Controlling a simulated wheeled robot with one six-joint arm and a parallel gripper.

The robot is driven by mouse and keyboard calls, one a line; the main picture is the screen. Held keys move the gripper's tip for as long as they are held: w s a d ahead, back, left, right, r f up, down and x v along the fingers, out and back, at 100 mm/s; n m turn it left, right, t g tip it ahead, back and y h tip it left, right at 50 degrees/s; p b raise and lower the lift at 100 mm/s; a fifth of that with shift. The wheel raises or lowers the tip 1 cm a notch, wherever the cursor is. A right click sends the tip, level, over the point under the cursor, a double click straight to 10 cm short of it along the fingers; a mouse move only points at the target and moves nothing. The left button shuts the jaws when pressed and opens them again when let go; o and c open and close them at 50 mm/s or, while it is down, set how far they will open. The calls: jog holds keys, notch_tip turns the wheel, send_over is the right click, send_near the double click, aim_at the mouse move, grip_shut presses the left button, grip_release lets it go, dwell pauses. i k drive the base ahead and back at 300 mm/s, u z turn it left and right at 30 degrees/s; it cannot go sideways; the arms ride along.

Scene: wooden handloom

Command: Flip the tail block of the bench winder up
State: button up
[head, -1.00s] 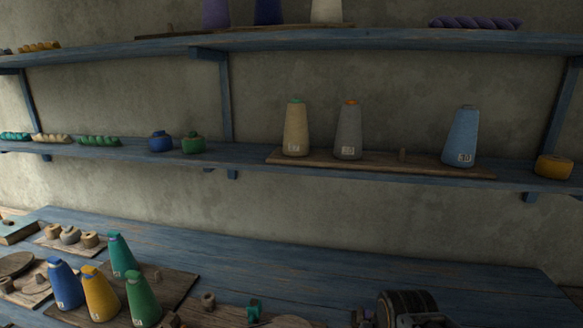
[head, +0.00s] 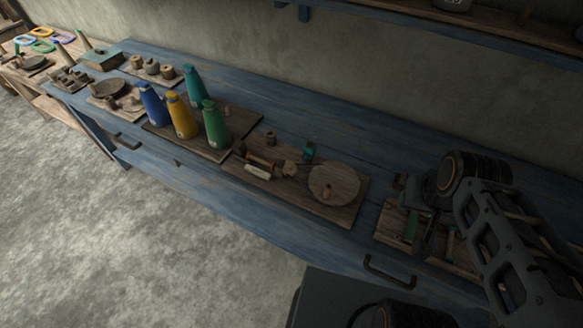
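The bench winder (head: 336,210) is on the blue bench near the middle of the head view. It has a flat round wooden wheel (head: 334,183) with a peg on it, and bobbins and small wooden parts on its left. A small wooden block (head: 240,148) is at its left end; I cannot tell for sure whether it is the tail block or how it is tilted. The end of my arm, with my gripper (head: 418,205), is dark and folded over the bench at the right, well apart from the winder. Its fingers are not clear.
Blue, yellow, green and teal cones stand on a board (head: 247,117) left of the winder. A board with green-handled tools (head: 387,220) lies under my arm. A drawer handle (head: 388,277) is on the bench front. Grey floor lies open at lower left.

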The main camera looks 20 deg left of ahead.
aim_at(239, 148)
jog(key=k, duration=0.5)
jog(key=u, duration=3)
jog(key=k, duration=0.7)
jog(key=z, duration=1.35)
jog(key=i, duration=0.6)
jog(key=u, duration=0.7)
jog(key=i, duration=0.55)
jog(key=u, duration=0.6)
jog(key=i, duration=0.8)
jog(key=z, duration=0.2)
